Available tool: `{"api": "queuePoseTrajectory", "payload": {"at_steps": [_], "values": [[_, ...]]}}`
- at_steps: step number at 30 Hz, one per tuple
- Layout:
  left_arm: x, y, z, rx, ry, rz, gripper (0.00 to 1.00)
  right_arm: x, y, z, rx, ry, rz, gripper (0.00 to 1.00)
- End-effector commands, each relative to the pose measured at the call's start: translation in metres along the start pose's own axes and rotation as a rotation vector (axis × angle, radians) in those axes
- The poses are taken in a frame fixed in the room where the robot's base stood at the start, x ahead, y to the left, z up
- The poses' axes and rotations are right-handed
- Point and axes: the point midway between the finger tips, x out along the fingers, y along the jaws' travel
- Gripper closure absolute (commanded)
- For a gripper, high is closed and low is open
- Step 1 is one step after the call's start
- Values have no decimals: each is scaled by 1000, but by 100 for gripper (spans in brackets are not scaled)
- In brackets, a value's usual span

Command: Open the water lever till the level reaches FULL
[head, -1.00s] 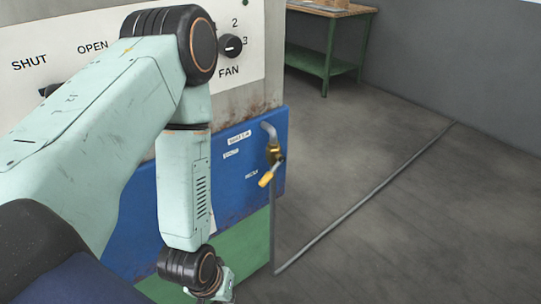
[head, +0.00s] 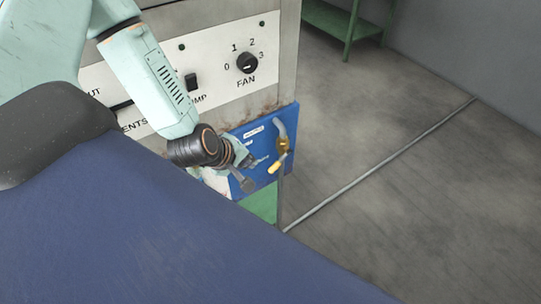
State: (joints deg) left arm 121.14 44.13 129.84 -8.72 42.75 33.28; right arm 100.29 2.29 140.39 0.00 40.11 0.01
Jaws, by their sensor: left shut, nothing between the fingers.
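The water lever is a yellow handle (head: 277,164) on a brass valve (head: 284,146), fitted to a grey pipe (head: 281,126) at the right edge of a blue panel (head: 257,137). The handle slants down to the left. My left gripper (head: 259,162) is shut and empty, just left of the handle in the picture. I cannot tell whether it touches the handle. Part of the panel behind the gripper is hidden, and no level gauge or FULL mark can be made out. My right gripper is not in view.
Above the panel is a white control plate (head: 217,82) with a black FAN knob (head: 247,63) and a black switch (head: 191,82). A grey pipe (head: 385,165) runs along the floor. A green bench (head: 340,20) stands at the back. The floor at right is clear.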

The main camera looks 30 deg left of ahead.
Motion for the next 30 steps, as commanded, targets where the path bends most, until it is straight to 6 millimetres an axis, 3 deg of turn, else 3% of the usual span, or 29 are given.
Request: {"api": "queuePoseTrajectory", "payload": {"at_steps": [4, 8, 24, 30], "values": [[1, 4, -3, -19, 5, 7, 100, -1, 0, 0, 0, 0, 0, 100], [16, 2, -3, -14, 6, 6, 100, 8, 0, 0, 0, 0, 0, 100], [111, 4, -2, -12, 4, 6, 100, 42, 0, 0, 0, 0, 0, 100], [134, 5, -2, -15, 3, 5, 100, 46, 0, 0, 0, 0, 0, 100]]}}
